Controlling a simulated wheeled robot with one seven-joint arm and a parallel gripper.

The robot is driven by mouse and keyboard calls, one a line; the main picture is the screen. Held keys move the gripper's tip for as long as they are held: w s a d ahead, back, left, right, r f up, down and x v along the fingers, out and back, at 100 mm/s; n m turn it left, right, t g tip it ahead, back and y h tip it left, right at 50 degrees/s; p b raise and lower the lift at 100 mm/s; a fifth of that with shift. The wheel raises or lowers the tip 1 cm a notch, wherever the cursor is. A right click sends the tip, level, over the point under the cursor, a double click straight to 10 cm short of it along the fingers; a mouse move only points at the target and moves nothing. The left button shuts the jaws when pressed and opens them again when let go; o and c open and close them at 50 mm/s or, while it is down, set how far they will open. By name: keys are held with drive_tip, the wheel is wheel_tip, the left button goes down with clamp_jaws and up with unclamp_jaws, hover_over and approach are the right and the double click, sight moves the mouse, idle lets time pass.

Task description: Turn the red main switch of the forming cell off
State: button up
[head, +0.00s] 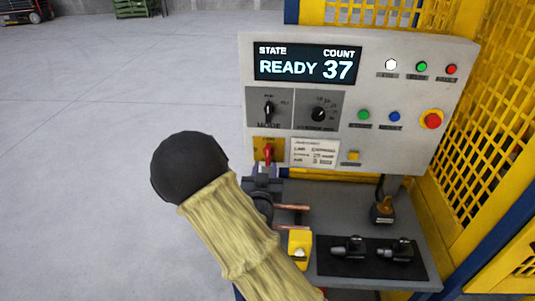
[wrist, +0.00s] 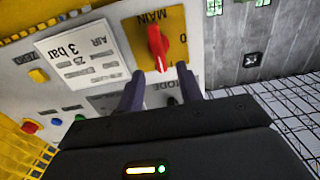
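The red main switch (head: 268,154) sits on a yellow plate (head: 258,145) at the lower left of the grey control panel. In the wrist view, which is turned over, the red switch handle (wrist: 157,47) stands roughly vertical on its yellow plate (wrist: 178,22), with "MAIN" and an "O" mark beside it. My gripper (wrist: 160,78) is open. Its two dark purple fingers point at the switch, one to each side of the handle's near end, and look empty. In the head view my gripper (head: 264,172) is just below the switch, partly hidden by my arm. Contact cannot be told.
The panel's display (head: 307,65) reads READY 37. A mode knob (head: 268,108) is above the switch, and a red emergency button (head: 432,120) is at right. Copper tubes (head: 292,207) and a black tool tray (head: 370,268) are below.

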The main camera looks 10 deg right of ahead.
sight(267, 156)
drive_tip(key=p+x, duration=0.2)
drive_tip(key=x, duration=0.4)
drive_tip(key=shift+w+d, duration=0.1)
drive_tip(key=shift+w, duration=0.3)
clamp_jaws()
